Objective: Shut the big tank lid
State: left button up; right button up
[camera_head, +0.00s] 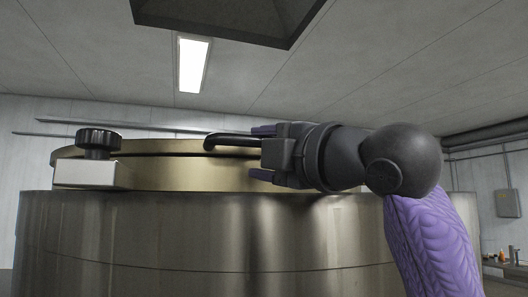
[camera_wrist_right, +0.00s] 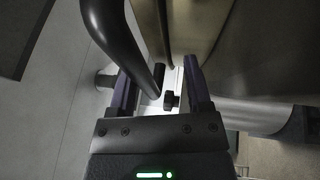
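The big steel tank (camera_head: 200,235) fills the lower part of the head view. Its brass-coloured lid (camera_head: 165,146) lies low over the rim, nearly level, with a thin dark seam below it. A black bar handle (camera_head: 228,137) is on the lid's front. My right gripper (camera_head: 255,152) is at the handle's right end, its fingers apart above and below the bar. In the right wrist view my right gripper (camera_wrist_right: 158,72) is open, and the handle (camera_wrist_right: 120,40) reaches in between the fingers, closer to the left one. Contact cannot be told. My left gripper is out of view.
A black clamp knob (camera_head: 97,139) on a pale block (camera_head: 88,173) stands at the tank's left rim. A dark hood (camera_head: 225,15) hangs overhead. A bench with small items (camera_head: 508,262) is at the far right. The space left of the tank is clear.

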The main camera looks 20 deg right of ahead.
jog(key=shift+s+d+f, duration=0.15)
jog(key=shift+s, duration=0.05)
jog(key=b+v, duration=0.4)
jog(key=v, duration=0.5)
jog(key=shift+s, duration=0.2)
jog(key=shift+d, duration=0.1)
